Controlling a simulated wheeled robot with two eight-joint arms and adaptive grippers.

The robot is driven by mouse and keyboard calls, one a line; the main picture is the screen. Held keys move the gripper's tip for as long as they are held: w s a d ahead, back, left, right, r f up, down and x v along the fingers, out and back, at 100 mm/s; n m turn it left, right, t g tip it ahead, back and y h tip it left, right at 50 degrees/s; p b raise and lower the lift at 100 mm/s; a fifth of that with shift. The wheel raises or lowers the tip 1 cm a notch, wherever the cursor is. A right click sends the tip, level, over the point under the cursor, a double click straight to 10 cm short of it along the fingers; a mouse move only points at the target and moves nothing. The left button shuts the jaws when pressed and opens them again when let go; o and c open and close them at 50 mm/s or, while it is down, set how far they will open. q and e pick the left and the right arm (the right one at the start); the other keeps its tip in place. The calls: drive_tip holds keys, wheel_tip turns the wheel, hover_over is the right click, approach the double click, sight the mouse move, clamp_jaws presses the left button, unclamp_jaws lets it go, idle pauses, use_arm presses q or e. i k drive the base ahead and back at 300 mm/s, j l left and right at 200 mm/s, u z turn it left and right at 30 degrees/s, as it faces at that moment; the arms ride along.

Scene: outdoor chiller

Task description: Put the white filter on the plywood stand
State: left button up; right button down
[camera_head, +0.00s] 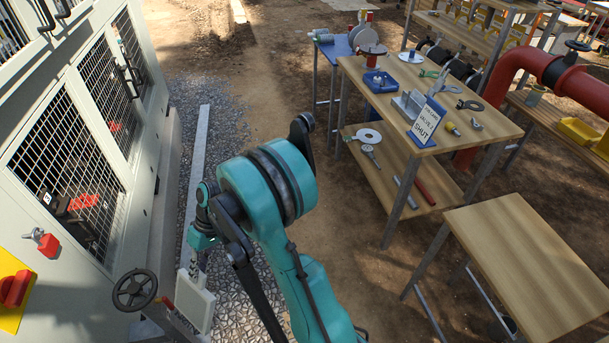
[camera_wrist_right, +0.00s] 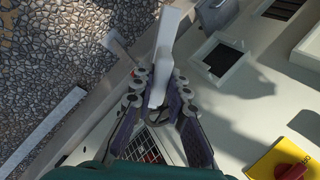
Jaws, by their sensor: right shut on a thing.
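The white filter (camera_head: 196,303) is a flat, pale panel with a narrow upper part. It hangs low beside the chiller at the lower left of the head view. My right gripper (camera_head: 196,266) is shut on its upper end. In the wrist view the fingers (camera_wrist_right: 160,94) close on the filter (camera_wrist_right: 166,45), which is seen nearly edge-on. The plywood stand (camera_head: 530,265) is at the lower right, with a bare wooden top and thin metal legs. It is well to the right of the gripper. My left gripper is not in view.
The chiller cabinet (camera_head: 65,150) with mesh doors stands on the left. A black handwheel (camera_head: 135,290) is close to the filter. A cluttered workbench (camera_head: 480,120) stands behind the stand, with a red pipe (camera_head: 535,65) behind. Open dirt ground (camera_head: 340,240) lies between.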

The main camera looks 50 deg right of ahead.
sight(528, 256)
drive_tip(key=i+l+z, duration=0.1)
drive_tip(key=z, duration=0.25)
drive_tip(key=i+z, duration=0.4)
drive_tip(key=z, duration=2.3)
